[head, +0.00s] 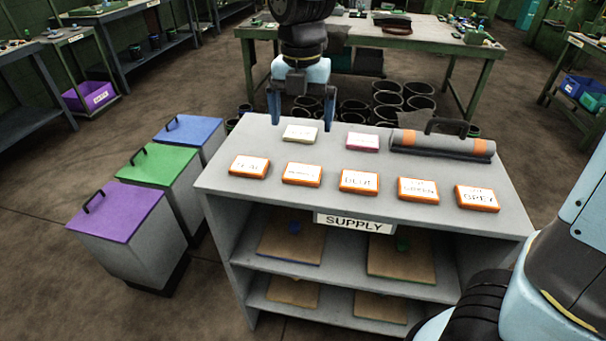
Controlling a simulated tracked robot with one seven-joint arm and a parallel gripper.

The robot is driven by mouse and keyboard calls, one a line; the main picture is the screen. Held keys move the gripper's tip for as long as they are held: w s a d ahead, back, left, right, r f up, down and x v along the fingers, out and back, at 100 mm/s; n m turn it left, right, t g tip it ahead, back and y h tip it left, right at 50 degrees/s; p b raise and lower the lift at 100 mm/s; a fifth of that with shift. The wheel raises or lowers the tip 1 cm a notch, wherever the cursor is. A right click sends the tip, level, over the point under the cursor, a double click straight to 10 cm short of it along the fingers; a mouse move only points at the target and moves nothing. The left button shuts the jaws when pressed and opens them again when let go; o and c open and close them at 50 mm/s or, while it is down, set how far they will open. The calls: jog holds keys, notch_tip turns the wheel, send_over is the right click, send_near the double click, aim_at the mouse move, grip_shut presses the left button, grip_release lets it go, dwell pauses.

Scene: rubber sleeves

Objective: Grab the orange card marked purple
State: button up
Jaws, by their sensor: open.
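Orange-edged cards with white faces lie in a row along the front of the supply shelf's grey top (220,180). The second card from the left (301,175) carries a longer word, too blurred to read surely as purple. The leftmost card (249,167) is also hard to read. The middle card (359,181) reads BLUE. The fourth card (418,190) has two small lines, and the rightmost card (477,197) seems to end in GREY. My gripper (301,115) is open and empty, pointing down over the back of the top, behind the orange row.
A pale yellow card (299,133) and a pink card (362,142) lie behind the row. A grey roll with orange bands (442,145) lies at the back right. Bins with purple (118,211), green (162,165) and blue (188,131) lids stand left of the shelf.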

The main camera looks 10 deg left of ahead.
aim_at(302, 174)
notch_tip(302, 174, down, 14)
jog(key=shift+s+r, duration=0.1)
dwell(0.7)
jog(key=shift+c, duration=0.4)
jog(key=c, duration=0.7)
jog(key=shift+r, duration=0.1)
